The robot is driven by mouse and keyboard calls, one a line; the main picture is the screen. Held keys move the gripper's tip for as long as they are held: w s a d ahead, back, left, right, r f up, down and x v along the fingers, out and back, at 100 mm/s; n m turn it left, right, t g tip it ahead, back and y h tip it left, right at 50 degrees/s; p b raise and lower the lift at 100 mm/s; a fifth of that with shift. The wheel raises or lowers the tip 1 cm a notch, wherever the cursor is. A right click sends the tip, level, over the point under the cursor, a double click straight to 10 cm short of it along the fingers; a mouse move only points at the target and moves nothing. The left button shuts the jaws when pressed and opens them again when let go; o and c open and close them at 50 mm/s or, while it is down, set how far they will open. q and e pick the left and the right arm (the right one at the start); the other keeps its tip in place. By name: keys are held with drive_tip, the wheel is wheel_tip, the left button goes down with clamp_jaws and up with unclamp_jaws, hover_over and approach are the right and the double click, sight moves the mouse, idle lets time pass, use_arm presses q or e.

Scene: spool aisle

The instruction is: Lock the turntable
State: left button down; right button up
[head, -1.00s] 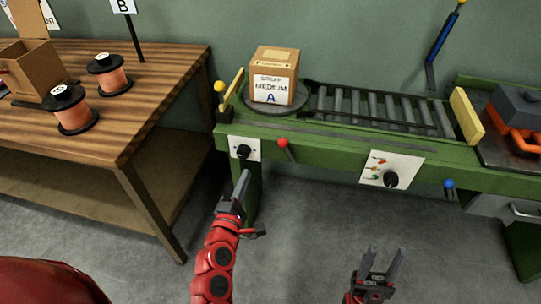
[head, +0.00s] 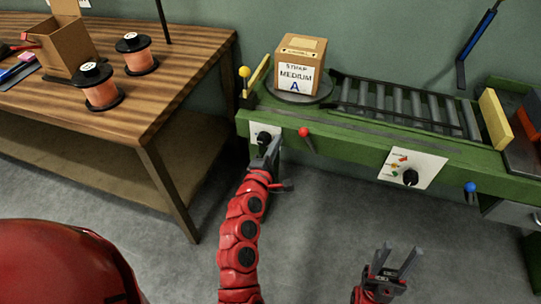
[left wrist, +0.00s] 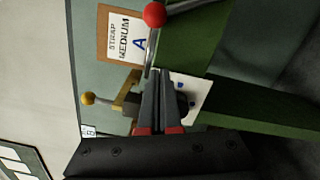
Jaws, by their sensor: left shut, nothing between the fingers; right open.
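The turntable (head: 271,91) is a dark grey disc at the left end of the green conveyor. A cardboard box (head: 294,78) marked STRAP MEDIUM A stands on it, and the box shows sideways in the left wrist view (left wrist: 118,38). A white panel (head: 256,128) with a black knob (head: 264,137) is on the conveyor's front below the turntable. My left gripper (head: 274,143) is shut and empty, with its tips close to this knob. In the left wrist view its fingers (left wrist: 160,78) partly hide the panel; I cannot tell whether they touch. My right gripper (head: 403,252) is open and empty, low in front.
A yellow-ball lever (head: 244,72) stands left of the turntable. A red-ball lever (head: 304,132) and a blue-ball lever (head: 470,187) stick out in front. A second panel (head: 412,169) has a dial. A wooden table (head: 185,62) with spools is at left.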

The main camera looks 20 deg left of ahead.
sight(307, 140)
use_arm(q)
drive_tip(key=d, duration=0.1)
drive_tip(key=w+d, duration=0.1)
drive_tip(key=d+r+p, duration=0.1)
drive_tip(key=shift+w, duration=0.25)
drive_tip(key=shift+w+d+r, duration=0.1)
drive_tip(key=shift+d, duration=0.3)
drive_tip(key=shift+r, duration=0.1)
drive_tip(key=shift+d+r+m, duration=0.15)
drive_tip(key=shift+d+m, duration=0.1)
drive_tip(key=shift+m, duration=0.05)
